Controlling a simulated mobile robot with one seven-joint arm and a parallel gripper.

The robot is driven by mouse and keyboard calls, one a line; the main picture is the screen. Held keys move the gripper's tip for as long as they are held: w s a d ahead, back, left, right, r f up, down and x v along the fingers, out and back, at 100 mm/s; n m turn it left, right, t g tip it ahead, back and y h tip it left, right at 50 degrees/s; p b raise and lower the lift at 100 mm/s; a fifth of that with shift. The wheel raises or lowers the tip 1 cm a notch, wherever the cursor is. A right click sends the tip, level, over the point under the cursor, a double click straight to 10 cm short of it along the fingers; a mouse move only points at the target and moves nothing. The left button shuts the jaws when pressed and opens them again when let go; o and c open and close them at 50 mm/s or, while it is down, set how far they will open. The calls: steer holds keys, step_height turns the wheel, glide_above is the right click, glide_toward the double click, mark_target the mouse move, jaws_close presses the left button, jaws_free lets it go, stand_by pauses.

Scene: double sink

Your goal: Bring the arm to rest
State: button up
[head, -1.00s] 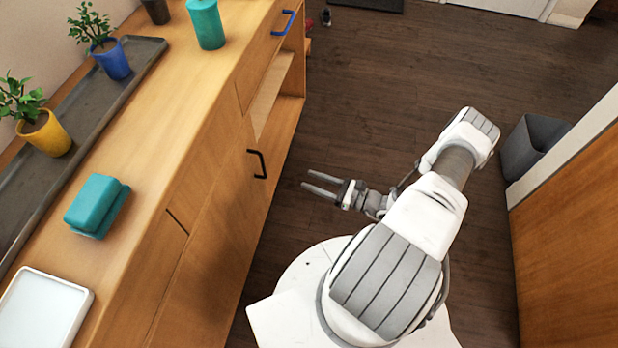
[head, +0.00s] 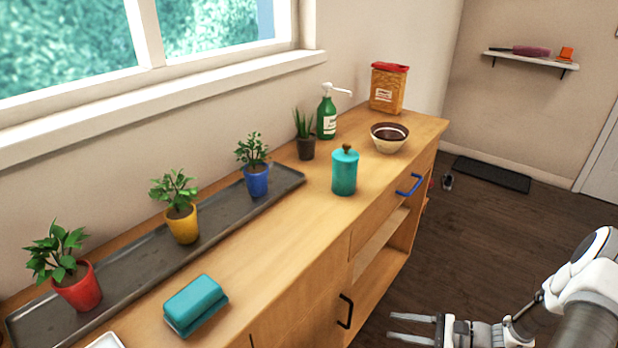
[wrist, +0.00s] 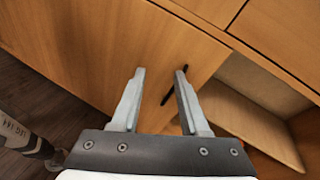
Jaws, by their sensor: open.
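My gripper (head: 412,329) is at the bottom right of the head view, beside the wooden cabinet and below its top. Its two fingers are apart and point left toward the cabinet front. In the wrist view my gripper (wrist: 160,85) is open, with nothing between its fingers. A cabinet door with a black handle (head: 346,311) is ahead of the fingers. The handle (wrist: 174,84) shows partly behind the right finger in the wrist view; I cannot tell the exact gap.
An open shelf (head: 385,262) is in the cabinet. Dark floor (head: 490,230) is free to the right.

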steer(key=s+a+r+n+g+h, duration=0.2)
steer(key=r+n+h, duration=0.15)
steer(key=r, duration=0.35)
steer(key=s+a+r+n+g+h, duration=0.1)
steer(key=r+n+g+h, duration=0.1)
steer(key=r+n, duration=0.45)
steer(key=s+a+r+n+g+h, duration=0.2)
steer(key=r+h, duration=0.1)
steer(key=r, duration=0.6)
steer(key=s+a+r+n+t+h, duration=0.3)
steer(key=s+r+n+t+h, duration=0.35)
steer(key=s+r, duration=0.6)
step_height(320, 180, up, 19)
steer(key=w+y+p, duration=0.1)
steer(key=p, duration=1.6)
steer(key=shift+w+a+f, duration=0.15)
steer(key=shift+w+a, duration=0.05)
steer(key=shift+w, duration=0.1)
steer(key=shift+n+g, duration=0.25)
